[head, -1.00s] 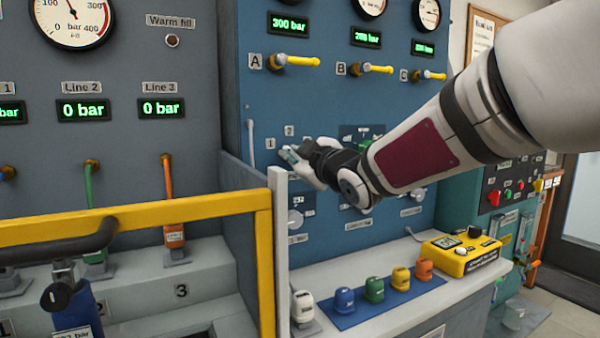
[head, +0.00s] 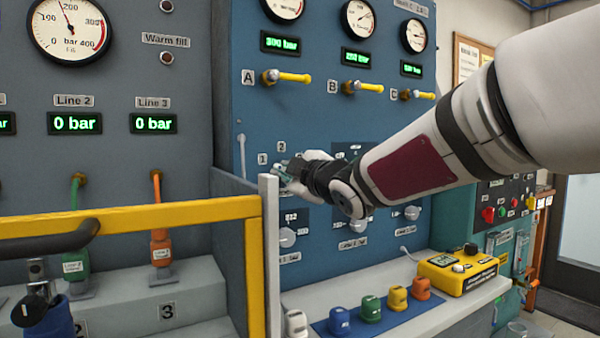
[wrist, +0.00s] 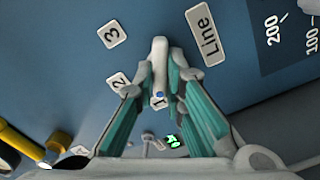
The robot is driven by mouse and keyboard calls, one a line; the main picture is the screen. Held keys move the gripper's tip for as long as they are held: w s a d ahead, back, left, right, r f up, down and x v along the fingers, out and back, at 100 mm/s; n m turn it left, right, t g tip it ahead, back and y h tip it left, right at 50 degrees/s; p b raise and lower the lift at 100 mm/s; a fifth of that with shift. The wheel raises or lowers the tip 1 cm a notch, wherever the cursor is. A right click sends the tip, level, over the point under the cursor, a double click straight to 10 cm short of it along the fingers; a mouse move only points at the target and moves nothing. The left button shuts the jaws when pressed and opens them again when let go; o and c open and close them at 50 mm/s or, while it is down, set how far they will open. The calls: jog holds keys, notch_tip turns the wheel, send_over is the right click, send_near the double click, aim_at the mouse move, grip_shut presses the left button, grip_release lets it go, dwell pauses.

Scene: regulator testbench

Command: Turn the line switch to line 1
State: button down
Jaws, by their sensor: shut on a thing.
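The line switch shows in the wrist view as a pale bar-shaped handle (wrist: 159,62) with a blue dot near its lower end. That end lies over or right beside the label 1 (wrist: 160,102). The label 2 (wrist: 118,82) and the label 3 (wrist: 112,34) are to its left, and a "Line" label (wrist: 208,35) is to its right. My gripper (wrist: 160,75) has its two fingers closed on either side of the handle. In the head view my gripper (head: 284,170) is at the blue panel, just right of the label 1 (head: 262,159), and hides the switch.
A yellow rail (head: 130,218) and a pale upright post (head: 270,255) stand left of my gripper. Yellow valve levers (head: 293,77) stick out above. Coloured caps (head: 372,308) and a yellow box (head: 458,270) sit on the bench below.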

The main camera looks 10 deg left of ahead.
jog(key=c, duration=1.7)
grip_release()
jog(key=shift+o, duration=0.2)
jog(key=v, duration=1.2)
jog(key=shift+d+f, duration=0.1)
